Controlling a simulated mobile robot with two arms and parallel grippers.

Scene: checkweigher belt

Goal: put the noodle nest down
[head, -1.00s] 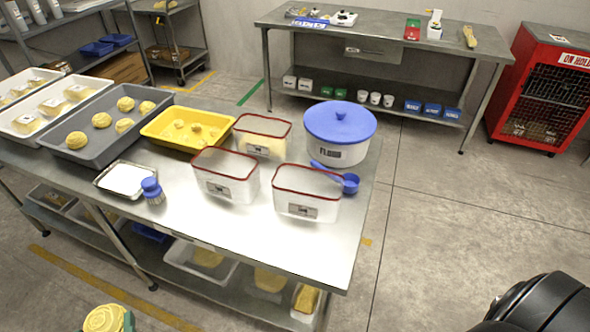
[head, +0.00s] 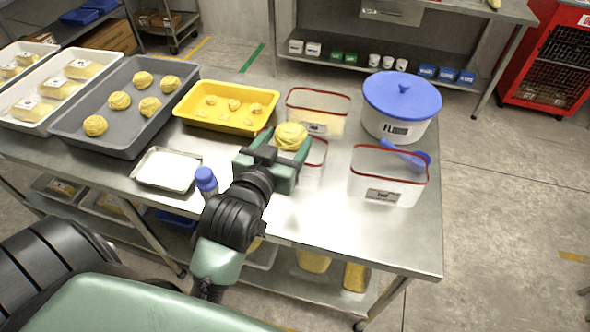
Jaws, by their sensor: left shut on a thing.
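A round yellow noodle nest (head: 291,135) is held in my left gripper (head: 284,149), above the steel table. The gripper is shut on it, and its green and black body hides part of the nest's lower side and most of a red-rimmed tub (head: 316,153) behind. More noodle nests (head: 119,101) lie apart from each other in the grey tray (head: 68,131) at the left. A yellow tray (head: 187,107) holds several smaller yellow pieces. My right gripper is out of view.
A small metal tray (head: 167,183) and a blue-capped brush (head: 206,180) are left of my arm. Red-rimmed tubs (head: 388,192), a blue scoop (head: 421,159) and a blue-lidded flour tub (head: 400,97) stand to the right. The front right tabletop (head: 345,232) is bare.

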